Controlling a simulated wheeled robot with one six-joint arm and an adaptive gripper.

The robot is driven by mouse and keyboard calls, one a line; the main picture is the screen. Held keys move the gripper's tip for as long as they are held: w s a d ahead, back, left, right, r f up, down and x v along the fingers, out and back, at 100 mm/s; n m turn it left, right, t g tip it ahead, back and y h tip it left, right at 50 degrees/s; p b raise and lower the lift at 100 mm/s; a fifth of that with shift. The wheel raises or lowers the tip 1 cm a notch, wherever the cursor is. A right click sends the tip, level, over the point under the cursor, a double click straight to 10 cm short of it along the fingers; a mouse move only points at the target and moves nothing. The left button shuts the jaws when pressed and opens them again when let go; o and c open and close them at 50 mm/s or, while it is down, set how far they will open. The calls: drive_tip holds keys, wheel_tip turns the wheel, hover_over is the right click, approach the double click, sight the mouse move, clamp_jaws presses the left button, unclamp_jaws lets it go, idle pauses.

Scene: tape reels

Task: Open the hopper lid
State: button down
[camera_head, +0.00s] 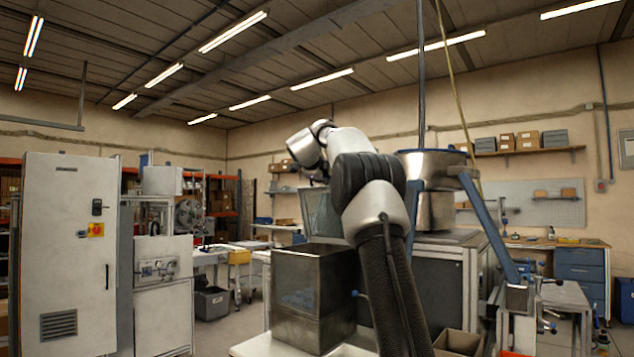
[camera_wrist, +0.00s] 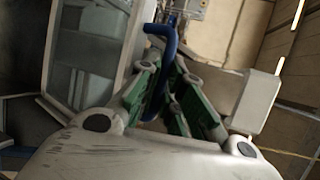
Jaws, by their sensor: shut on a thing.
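The hopper (camera_head: 312,285) is a dark metal box left of my arm in the head view. Its lid (camera_head: 322,212), a framed panel with a window, stands steeply raised at the back of the box. The lid (camera_wrist: 92,50) also fills the upper left of the wrist view. My gripper (camera_wrist: 160,72) has its green-padded fingers shut on a curved blue handle (camera_wrist: 166,38) beside the lid. In the head view my arm hides the fingers and the handle.
A tall grey cabinet (camera_head: 70,250) stands at the left. A round metal vessel (camera_head: 436,180) on blue legs is just right of my arm. A workbench (camera_head: 560,245) with blue drawers lies at the far right. Open floor (camera_head: 225,335) shows left of the hopper.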

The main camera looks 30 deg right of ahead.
drive_tip(key=shift+w+d+f, duration=0.1)
drive_tip(key=shift+w+d, duration=0.05)
drive_tip(key=shift+d, duration=0.4)
drive_tip(key=c, duration=1.8)
unclamp_jaws()
drive_tip(key=shift+d+g, duration=0.1)
drive_tip(key=shift+g, duration=0.2)
drive_tip(key=shift+c, duration=0.2)
drive_tip(key=v, duration=1.2)
